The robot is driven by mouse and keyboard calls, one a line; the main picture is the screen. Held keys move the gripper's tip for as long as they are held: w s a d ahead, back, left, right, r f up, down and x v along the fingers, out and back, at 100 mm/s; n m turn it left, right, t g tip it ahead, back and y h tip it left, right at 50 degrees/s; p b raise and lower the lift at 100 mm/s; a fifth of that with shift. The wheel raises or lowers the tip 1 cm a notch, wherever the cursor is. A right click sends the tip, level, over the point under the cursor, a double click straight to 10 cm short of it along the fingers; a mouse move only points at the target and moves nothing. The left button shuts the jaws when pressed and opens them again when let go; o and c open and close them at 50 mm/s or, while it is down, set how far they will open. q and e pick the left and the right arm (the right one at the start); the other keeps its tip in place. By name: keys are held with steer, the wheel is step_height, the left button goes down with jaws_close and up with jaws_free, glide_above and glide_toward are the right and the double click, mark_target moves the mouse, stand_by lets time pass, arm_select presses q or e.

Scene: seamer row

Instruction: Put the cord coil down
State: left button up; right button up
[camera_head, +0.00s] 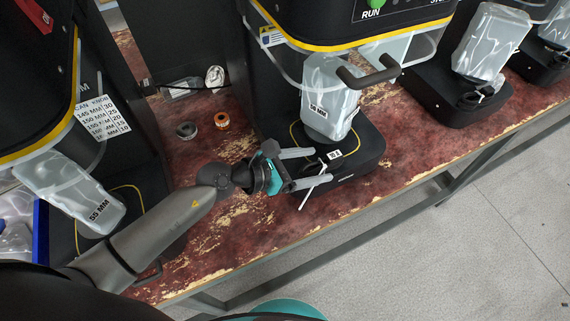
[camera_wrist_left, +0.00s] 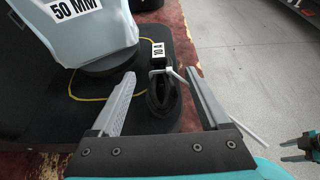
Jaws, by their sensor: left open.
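The cord coil (camera_wrist_left: 163,96) is black, with a white "10 A" tag and a pale tie. It lies on the black base plate (camera_wrist_left: 72,128) of a seamer, in front of the 50 MM machine part. In the head view the coil is small, and its tag (camera_head: 334,155) and pale tie show by the fingers. My left gripper (camera_head: 312,168) is open, one finger on each side of the coil, with gaps in the left wrist view (camera_wrist_left: 162,82). My right gripper (camera_wrist_left: 286,150) shows at that view's right edge, its fingers apart and empty.
The seamer's clear-wrapped part (camera_head: 328,98) and handle (camera_head: 368,74) stand just behind the coil. More seamers stand on both sides. The bench's front edge is close.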

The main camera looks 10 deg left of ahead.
arm_select(q)
steer(key=v, duration=1)
steer(key=shift+s+a, duration=0.15)
steer(key=shift+a, duration=0.05)
stand_by(2.4)
